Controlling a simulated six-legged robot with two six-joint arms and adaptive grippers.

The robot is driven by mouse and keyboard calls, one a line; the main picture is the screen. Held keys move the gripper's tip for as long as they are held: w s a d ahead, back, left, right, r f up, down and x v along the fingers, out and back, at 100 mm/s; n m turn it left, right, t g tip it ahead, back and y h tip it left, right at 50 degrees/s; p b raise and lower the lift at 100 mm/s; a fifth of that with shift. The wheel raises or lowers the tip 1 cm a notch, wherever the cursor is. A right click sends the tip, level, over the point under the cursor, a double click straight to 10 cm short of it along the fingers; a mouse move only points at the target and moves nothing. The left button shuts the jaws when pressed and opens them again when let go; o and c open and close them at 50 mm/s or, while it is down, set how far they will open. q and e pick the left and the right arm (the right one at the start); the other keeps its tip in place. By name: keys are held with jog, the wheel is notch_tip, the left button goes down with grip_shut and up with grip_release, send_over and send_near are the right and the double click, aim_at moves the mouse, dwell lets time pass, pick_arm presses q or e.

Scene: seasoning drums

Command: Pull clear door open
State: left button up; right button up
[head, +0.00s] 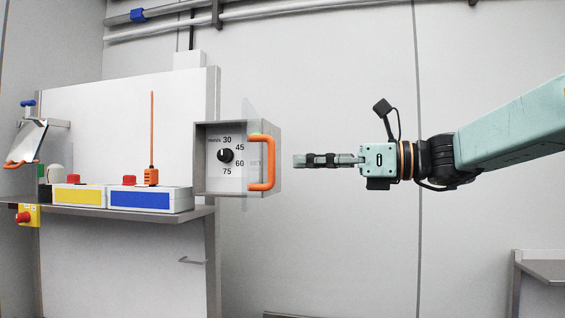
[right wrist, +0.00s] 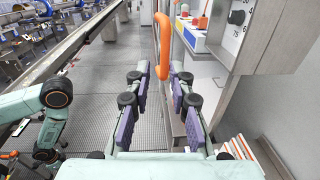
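A grey box (head: 199,178) with a black dial (head: 225,156) and printed numbers sits at mid-picture in the head view. A clear door pane (head: 249,115) shows faintly at its right front, with an orange handle (head: 268,172). How far the door stands open I cannot tell. My right gripper (head: 297,161) points left at the handle, a small gap short of it. In the right wrist view the open right gripper (right wrist: 160,76) has the handle (right wrist: 164,45) lined up between its fingertips, touching neither. The dial (right wrist: 237,17) is at upper right.
A shelf (head: 190,215) left of the box carries a yellow-fronted box (head: 80,196), a blue-fronted box (head: 140,200) and an orange upright device (head: 151,176). A tilted cover with an orange handle (head: 18,164) hangs at far left. A side table (head: 545,270) stands lower right. Space below my right arm is clear.

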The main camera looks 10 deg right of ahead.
jog(key=v, duration=0.3)
jog(key=shift+d+f, duration=0.1)
jog(key=shift+d, duration=0.05)
jog(key=shift+s+d, duration=0.1)
jog(key=shift+s, duration=0.1)
